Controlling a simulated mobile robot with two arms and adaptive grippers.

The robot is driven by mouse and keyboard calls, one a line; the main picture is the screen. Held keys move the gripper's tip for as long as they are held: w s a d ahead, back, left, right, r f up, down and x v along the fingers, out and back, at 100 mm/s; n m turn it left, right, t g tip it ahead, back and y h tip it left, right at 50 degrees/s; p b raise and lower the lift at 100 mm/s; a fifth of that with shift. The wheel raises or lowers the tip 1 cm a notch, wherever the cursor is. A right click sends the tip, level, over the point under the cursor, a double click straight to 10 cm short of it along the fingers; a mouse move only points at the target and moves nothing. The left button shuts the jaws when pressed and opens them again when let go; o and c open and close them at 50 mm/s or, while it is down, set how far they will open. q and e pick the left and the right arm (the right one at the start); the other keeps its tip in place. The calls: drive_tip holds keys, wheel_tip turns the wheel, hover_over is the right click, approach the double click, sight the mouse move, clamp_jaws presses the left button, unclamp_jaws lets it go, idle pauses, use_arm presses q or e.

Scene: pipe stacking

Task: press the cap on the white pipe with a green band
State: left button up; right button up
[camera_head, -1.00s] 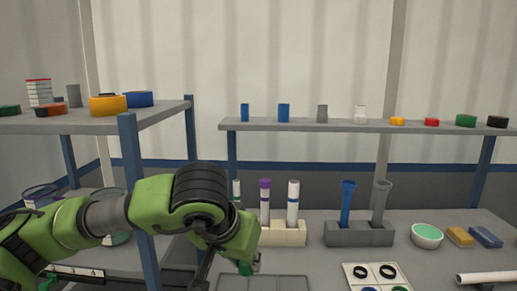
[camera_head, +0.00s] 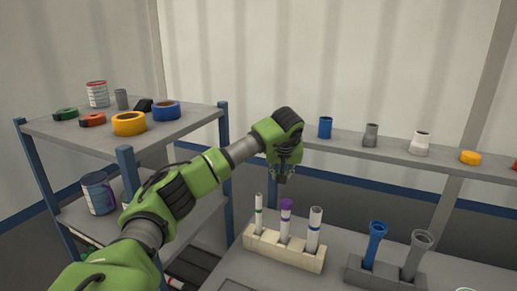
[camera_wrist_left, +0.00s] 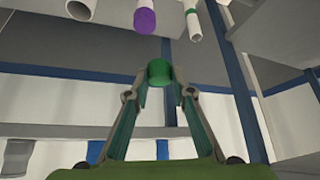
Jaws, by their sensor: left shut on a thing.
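The white pipe with a green band (camera_head: 259,215) stands at the left end of a cream rack (camera_head: 285,254). Its bare upper end (camera_wrist_left: 193,28) shows in the left wrist view. My left gripper (camera_head: 282,178) is raised and appears higher than the pipes, right of the green-banded one in the head view. It is shut on a green cap (camera_wrist_left: 160,72), held between the fingertips and apart from the pipe. The cap is hard to make out in the head view. My right gripper is out of view.
A purple-capped pipe (camera_head: 285,222) and a blue-banded white pipe (camera_head: 315,230) share the rack. A grey holder (camera_head: 385,274) with blue and grey pipes stands to the right. A shelf unit (camera_head: 125,130) is on the left, and a back shelf (camera_head: 400,160) runs behind.

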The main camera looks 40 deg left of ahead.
use_arm(q)
drive_tip(key=s+a+n+p, duration=0.1)
drive_tip(key=a+p, duration=0.1)
drive_tip(key=a, duration=0.4)
drive_tip(key=b, duration=0.5)
hover_over(259, 196)
drive_tip(key=shift+n+g+y, duration=0.4)
wheel_tip(259, 196, down, 6)
drive_tip(key=shift+r, duration=0.2)
drive_tip(key=shift+f+p, duration=0.25)
drive_tip(key=shift+p, duration=0.1)
drive_tip(key=shift+f, duration=1.05)
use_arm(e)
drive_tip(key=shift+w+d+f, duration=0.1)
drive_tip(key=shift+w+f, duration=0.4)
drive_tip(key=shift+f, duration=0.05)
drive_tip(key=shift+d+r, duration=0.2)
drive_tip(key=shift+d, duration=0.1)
use_arm(q)
drive_tip(key=shift+f+p, duration=0.15)
drive_tip(key=shift+p, duration=0.2)
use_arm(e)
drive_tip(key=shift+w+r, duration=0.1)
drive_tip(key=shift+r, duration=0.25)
use_arm(q)
drive_tip(key=shift+f, duration=0.15)
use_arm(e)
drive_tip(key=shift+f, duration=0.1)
